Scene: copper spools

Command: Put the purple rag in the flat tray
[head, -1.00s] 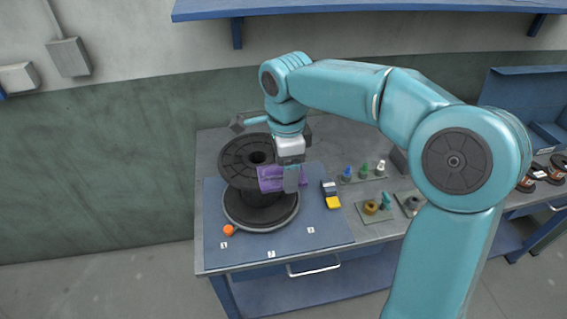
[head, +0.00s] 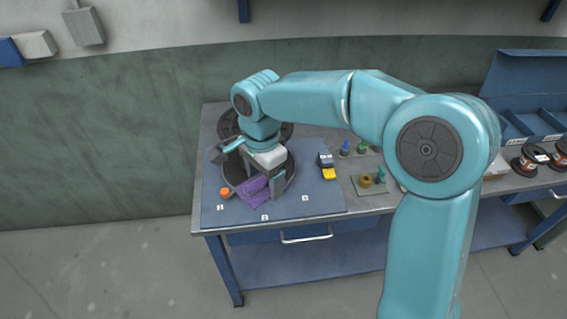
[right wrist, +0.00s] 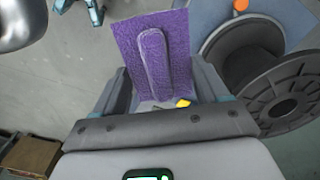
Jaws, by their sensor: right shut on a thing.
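The purple rag (head: 257,191) is held between the fingers of my right gripper (head: 256,171), above the front part of the blue mat and in front of the large dark spool. In the right wrist view the rag (right wrist: 152,58) stands out as a flat, textured sheet with a raised fold, between the two gripper fingers (right wrist: 160,88). I cannot tell from the head view whether the rag touches the mat. I cannot pick out the flat tray for certain in either view. My left gripper is not in view.
The large dark spool (head: 228,124) stands on the blue mat (head: 320,195), partly hidden by my right arm. An orange piece (head: 225,192) and a yellow-and-dark item (head: 328,172) lie near. Small plates with fittings (head: 368,186) and a blue bin rack (head: 530,100) are to the right.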

